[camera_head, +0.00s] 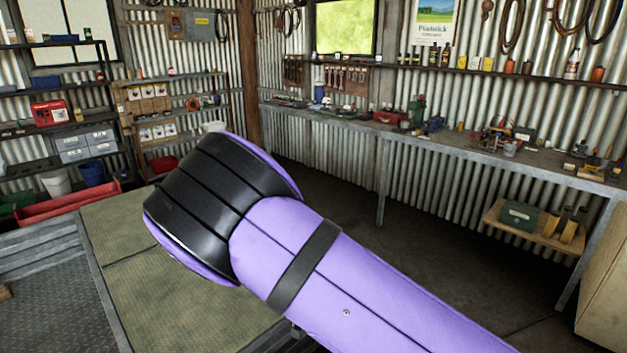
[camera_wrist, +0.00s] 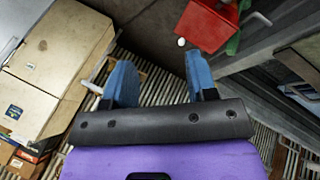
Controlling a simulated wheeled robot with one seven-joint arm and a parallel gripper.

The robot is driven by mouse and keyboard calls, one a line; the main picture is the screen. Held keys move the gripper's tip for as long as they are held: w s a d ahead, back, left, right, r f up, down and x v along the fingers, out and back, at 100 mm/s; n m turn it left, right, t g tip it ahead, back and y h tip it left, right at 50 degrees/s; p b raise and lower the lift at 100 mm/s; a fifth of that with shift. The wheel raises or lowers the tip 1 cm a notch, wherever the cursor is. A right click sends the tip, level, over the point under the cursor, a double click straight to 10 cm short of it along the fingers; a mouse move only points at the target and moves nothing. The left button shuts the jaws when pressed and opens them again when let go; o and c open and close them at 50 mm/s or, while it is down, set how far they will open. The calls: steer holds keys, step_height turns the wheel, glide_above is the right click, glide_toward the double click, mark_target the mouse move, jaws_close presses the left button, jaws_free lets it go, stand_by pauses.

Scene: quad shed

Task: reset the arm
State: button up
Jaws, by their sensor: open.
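My arm, purple with black bands, crosses the lower middle of the head view, and my gripper does not show there. In the wrist view my gripper (camera_wrist: 161,84) shows two blue fingers standing apart. I see nothing held between the fingers. The wrist view looks over cardboard boxes and floor.
A long workbench (camera_head: 452,148) with tools runs along the back and right wall. Shelves (camera_head: 62,127) stand at the left. A green padded surface (camera_head: 130,252) lies below my arm. The wrist view shows cardboard boxes (camera_wrist: 60,55) at left and a red container (camera_wrist: 207,24) at top.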

steer(key=s+d+r+y, duration=0.2)
steer(key=d+r, duration=0.3)
steer(key=r, duration=0.5)
steer(key=s+d+r+y, duration=0.3)
steer(key=d+r, duration=0.3)
steer(key=r, duration=0.4)
steer(key=s+d+r+y, duration=0.2)
steer(key=d+r, duration=0.3)
steer(key=r, duration=0.5)
steer(key=s+d+r+n+t, duration=0.1)
steer(key=s+d+r, duration=0.4)
steer(key=s, duration=0.5)
steer(key=s+d+r+n+t, duration=0.2)
steer(key=s+d+r, duration=0.3)
steer(key=s, duration=0.5)
step_height(320, 180, up, 2)
steer(key=shift+r+t+h, duration=0.2)
steer(key=shift+t+h, duration=0.2)
